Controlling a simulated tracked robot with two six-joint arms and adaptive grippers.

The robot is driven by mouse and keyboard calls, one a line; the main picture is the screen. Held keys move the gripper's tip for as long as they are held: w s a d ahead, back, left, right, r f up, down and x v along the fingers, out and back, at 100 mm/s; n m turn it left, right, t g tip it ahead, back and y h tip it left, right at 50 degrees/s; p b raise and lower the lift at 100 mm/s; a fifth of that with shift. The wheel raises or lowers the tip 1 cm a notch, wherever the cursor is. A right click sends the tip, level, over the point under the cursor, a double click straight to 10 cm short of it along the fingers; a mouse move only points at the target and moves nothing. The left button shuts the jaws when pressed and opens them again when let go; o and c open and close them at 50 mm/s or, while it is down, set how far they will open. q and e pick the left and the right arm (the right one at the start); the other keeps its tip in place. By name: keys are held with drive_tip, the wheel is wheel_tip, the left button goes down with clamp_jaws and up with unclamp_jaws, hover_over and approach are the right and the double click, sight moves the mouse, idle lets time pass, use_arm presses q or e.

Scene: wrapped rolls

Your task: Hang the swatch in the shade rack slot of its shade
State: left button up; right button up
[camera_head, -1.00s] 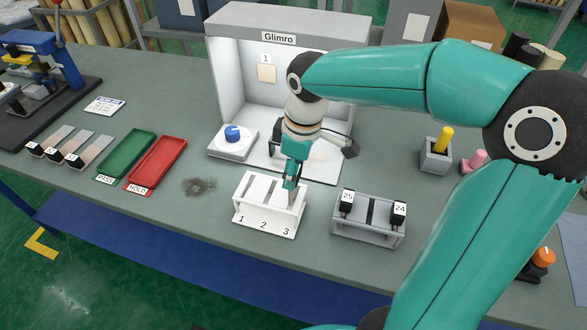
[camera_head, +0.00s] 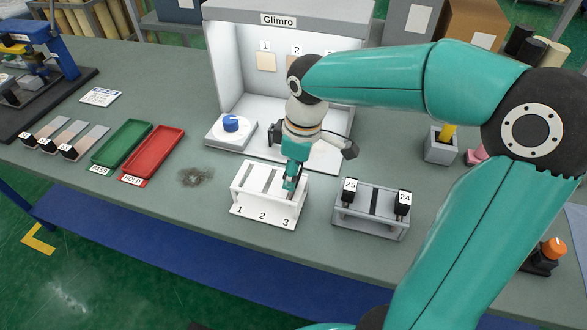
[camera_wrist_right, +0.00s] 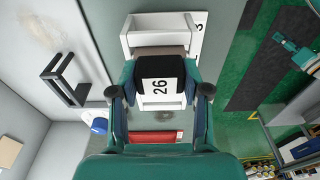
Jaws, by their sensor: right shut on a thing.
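My right gripper (camera_head: 291,186) is shut on a swatch with a black head (camera_wrist_right: 160,82) marked 26, seen best in the right wrist view. In the head view it stands over the right end of the white rack (camera_head: 262,216), whose front is numbered 1, 2, 3, by slot 3. The rack also shows in the right wrist view (camera_wrist_right: 197,45). The swatch's lower part is mostly hidden, so its depth in the slot cannot be told. A teal arm end, apparently my left gripper (camera_wrist_right: 298,52), shows at the right wrist view's edge; its jaws are unclear.
A grey rack (camera_head: 370,226) holding swatches 25 and 24 stands to the right. The light booth (camera_head: 223,70) with numbered shade samples is behind. Green (camera_head: 122,145) and red (camera_head: 152,153) trays and several swatches (camera_head: 88,139) lie left.

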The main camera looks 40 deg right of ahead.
drive_tip(key=shift+f+b, duration=0.85)
drive_tip(key=shift+f, duration=0.35)
drive_tip(key=o, duration=1.3)
drive_tip(key=r, duration=0.8)
drive_tip(key=s+r, duration=0.1)
drive_tip(key=r, duration=0.3)
drive_tip(key=shift+s+d, duration=0.1)
drive_tip(key=shift+d, duration=0.25)
